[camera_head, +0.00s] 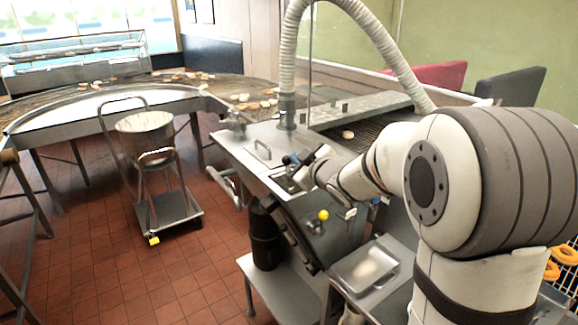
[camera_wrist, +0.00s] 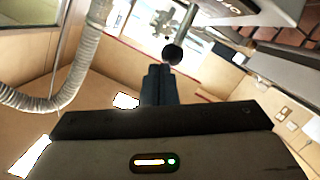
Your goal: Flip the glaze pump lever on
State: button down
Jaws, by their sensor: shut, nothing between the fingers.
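My gripper (camera_head: 291,159) reaches over the front of the steel glaze machine (camera_head: 262,150). In the wrist view its dark fingers (camera_wrist: 158,84) are closed together with nothing between them. A round black knob (camera_wrist: 173,54) shows just beyond the fingertips; it looks like a lever end, but I cannot tell whether the fingers touch it. In the head view this knob cannot be told apart from the dark gripper. A yellow ball knob (camera_head: 323,214) stands on the dark front panel, below and right of the gripper. I cannot tell the lever's position.
A grey ribbed hose (camera_head: 289,60) rises from the machine. A conveyor (camera_head: 240,85) carrying several doughnuts curves behind it. A steel tray (camera_head: 366,268) sits at the lower right. A cart with a pot (camera_head: 146,135) stands left on open tiled floor.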

jog(key=s+a+b+v, duration=0.1)
jog(key=a+v, duration=0.1)
jog(key=v, duration=1)
jog(key=shift+r, duration=0.35)
jog(key=s+d+f+m+g+h, duration=0.4)
jog(key=s+d+f+m+h, duration=0.2)
jog(key=s+d+m+h, duration=0.25)
jog(key=s+a+f+m+g+y, duration=0.1)
jog(key=s+f+g, duration=0.2)
jog(key=s, duration=0.5)
jog(key=s+a+f+m+g, duration=0.2)
jog(key=s+f+g, duration=0.1)
jog(key=s, duration=0.5)
jog(key=shift+g+y, duration=0.35)
jog(key=shift+g, duration=0.35)
